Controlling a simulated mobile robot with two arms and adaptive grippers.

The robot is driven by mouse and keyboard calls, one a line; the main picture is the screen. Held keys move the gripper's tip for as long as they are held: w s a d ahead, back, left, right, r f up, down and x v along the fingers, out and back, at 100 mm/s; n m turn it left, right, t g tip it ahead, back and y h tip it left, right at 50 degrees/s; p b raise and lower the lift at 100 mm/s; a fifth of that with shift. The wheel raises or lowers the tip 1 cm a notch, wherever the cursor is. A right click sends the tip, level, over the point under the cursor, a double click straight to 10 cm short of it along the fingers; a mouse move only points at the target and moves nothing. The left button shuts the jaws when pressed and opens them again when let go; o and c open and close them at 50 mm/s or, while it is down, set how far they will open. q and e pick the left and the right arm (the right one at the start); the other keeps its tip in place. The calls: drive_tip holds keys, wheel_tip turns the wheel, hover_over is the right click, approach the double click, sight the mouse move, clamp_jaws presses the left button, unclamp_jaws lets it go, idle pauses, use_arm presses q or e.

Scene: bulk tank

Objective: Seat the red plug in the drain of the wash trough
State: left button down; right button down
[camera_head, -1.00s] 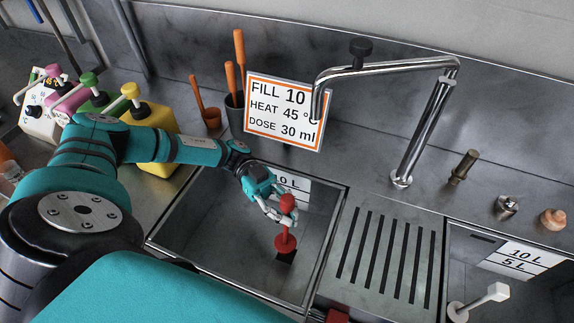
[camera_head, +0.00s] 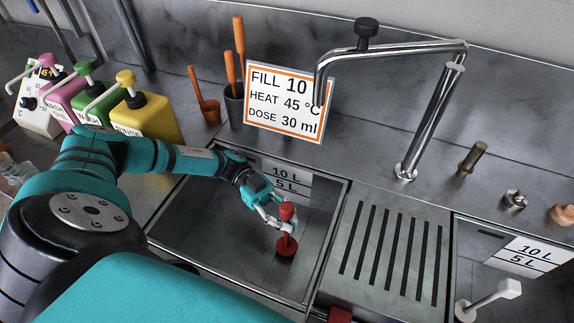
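The red plug (camera_head: 286,246) is upright at the floor of the left trough (camera_head: 322,250), with its wide base low and its knobbed handle up. My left gripper (camera_head: 282,218) reaches into this trough from the left, with its fingers shut on the plug's handle below the knob. The drain's dark opening is hidden, with the plug's base over the place where it showed. I cannot tell whether the base is fully seated. My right gripper is not in view.
A chrome faucet (camera_head: 432,112) stands behind a slotted drainboard (camera_head: 388,250). A second trough at right holds a white-topped upright piece (camera_head: 488,298). A sign (camera_head: 284,103), a tool cup (camera_head: 234,108) and pump bottles, including a yellow one (camera_head: 150,120), stand along the back.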

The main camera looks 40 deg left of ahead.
sight(287, 206)
use_arm(q)
drive_tip(key=shift+f+b, duration=0.55)
drive_tip(key=shift+f, duration=0.25)
idle(0.4)
drive_tip(key=c, duration=2)
unclamp_jaws()
drive_tip(key=o, duration=0.6)
wheel_tip(287, 206, up, 10)
